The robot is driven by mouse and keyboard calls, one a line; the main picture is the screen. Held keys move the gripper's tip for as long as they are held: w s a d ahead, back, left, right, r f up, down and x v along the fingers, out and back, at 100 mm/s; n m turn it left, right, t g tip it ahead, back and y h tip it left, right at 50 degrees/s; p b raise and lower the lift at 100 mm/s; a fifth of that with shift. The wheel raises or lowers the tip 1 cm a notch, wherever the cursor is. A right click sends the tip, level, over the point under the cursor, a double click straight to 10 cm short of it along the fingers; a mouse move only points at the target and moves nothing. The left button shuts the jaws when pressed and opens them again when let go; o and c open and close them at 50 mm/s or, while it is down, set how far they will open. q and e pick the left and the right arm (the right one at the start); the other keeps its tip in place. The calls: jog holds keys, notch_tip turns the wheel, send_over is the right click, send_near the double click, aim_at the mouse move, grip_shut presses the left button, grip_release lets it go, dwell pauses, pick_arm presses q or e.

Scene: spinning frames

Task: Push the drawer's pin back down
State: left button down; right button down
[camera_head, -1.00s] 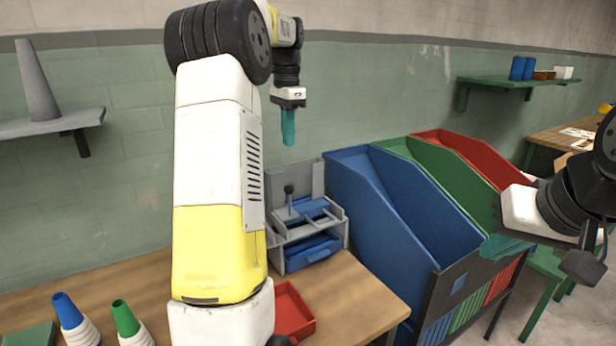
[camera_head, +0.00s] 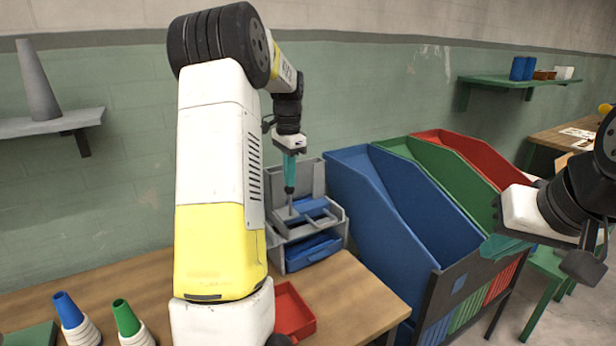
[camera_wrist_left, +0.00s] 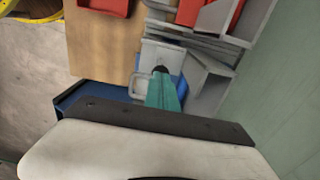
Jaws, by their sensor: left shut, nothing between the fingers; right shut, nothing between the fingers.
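A grey drawer unit (camera_head: 275,240) stands on the wooden table with a blue drawer (camera_head: 313,250) in its lower part. A thin grey upright pin (camera_head: 290,207) rises from the unit's top left part. My left gripper (camera_head: 290,187) is shut, pointing down, with its teal fingertips at the pin's dark round knob. In the left wrist view the knob (camera_wrist_left: 160,69) shows right at the tips of the teal fingers (camera_wrist_left: 162,88). I cannot tell whether they press on it. My right gripper (camera_head: 500,246) is shut and empty, far to the right, away from the unit.
A red tray (camera_head: 292,312) lies in front of the unit. Blue, green and red sloped bins (camera_head: 400,210) stand close to its right. Blue and green cones (camera_head: 68,310) stand at the table's front left. A wall shelf (camera_head: 50,125) holds a grey cone.

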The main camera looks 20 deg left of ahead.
aim_at(290, 194)
pick_arm(q)
jog(key=shift+f, duration=2.15)
jog(key=shift+s, duration=0.1)
notch_tip(290, 194, up, 8)
jog(key=shift+f, duration=0.1)
jog(key=shift+r, duration=0.25)
